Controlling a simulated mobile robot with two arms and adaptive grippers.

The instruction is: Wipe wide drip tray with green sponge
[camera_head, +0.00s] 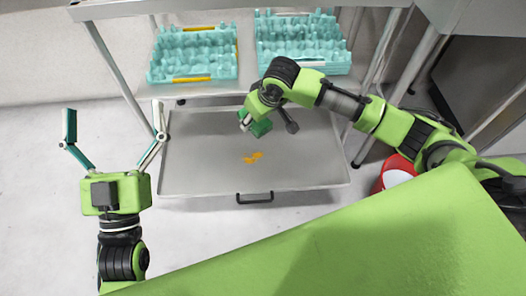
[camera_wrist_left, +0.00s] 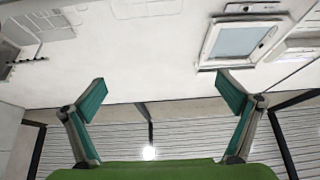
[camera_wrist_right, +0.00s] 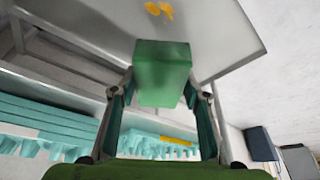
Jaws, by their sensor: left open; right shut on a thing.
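The wide drip tray (camera_head: 200,172) is a grey flat tray pulled out below the shelf, with a dark handle at its front edge. A yellow-orange spill (camera_head: 252,157) lies near its middle; it also shows in the right wrist view (camera_wrist_right: 159,9). My right gripper (camera_head: 252,122) is shut on the green sponge (camera_head: 261,128), over the back part of the tray. The sponge shows as a green block between the fingers in the right wrist view (camera_wrist_right: 162,75). I cannot tell whether it touches the tray. My left gripper (camera_head: 112,125) is open and empty, left of the tray.
Teal egg trays (camera_head: 195,55) and (camera_head: 300,42) with yellow strips stand on the shelf behind the drip tray. A red and white round object (camera_head: 397,170) is on the floor at the right. Metal rack legs (camera_head: 112,75) flank the tray.

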